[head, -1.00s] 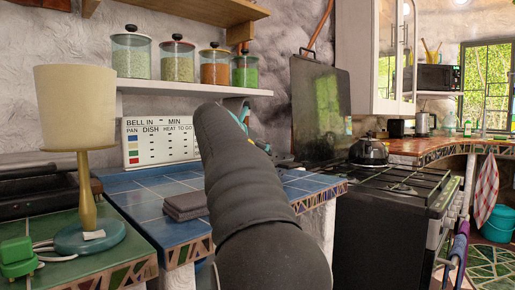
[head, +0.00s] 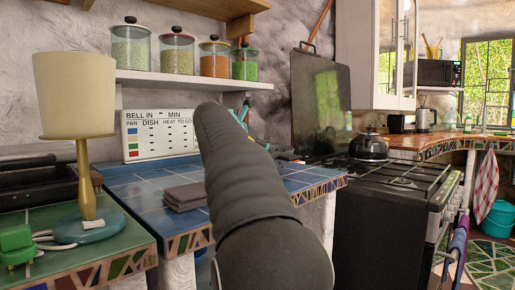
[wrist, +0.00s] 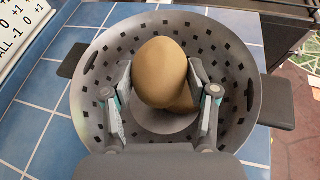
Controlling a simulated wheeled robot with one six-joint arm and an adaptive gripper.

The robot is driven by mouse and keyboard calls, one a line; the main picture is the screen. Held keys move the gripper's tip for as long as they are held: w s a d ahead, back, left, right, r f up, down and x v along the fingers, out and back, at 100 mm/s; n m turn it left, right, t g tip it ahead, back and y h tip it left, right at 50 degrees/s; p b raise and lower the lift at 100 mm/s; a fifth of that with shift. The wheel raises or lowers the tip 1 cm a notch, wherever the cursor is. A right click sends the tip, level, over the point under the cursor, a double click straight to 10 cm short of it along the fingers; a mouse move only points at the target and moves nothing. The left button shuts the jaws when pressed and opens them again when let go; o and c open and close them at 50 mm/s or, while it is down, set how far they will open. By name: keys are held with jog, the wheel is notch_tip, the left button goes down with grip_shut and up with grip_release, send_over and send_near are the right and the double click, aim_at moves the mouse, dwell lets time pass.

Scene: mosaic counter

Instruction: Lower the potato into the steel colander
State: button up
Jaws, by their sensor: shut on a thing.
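The brown potato (wrist: 161,70) is between the two fingers of my gripper (wrist: 163,84) in the wrist view. The fingers press on its left and right sides. The grey steel colander (wrist: 84,104), with square holes and dark side handles, surrounds the potato and fingers in this view. A brown patch shows below the potato at the right; I cannot tell if it is part of it. How high the potato is above the colander floor is unclear. In the head view my dark arm hides the potato and most of the gripper; only teal bits show.
The colander stands on a blue tiled counter (head: 133,187). A white sign board (head: 160,134) stands behind, under a shelf with glass jars (head: 177,55). A lamp (head: 82,150) is at left, a stove (head: 390,190) at right.

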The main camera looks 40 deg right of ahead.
jog(key=shift+f, duration=0.1)
jog(key=o, duration=1.3)
jog(key=v, duration=1.2)
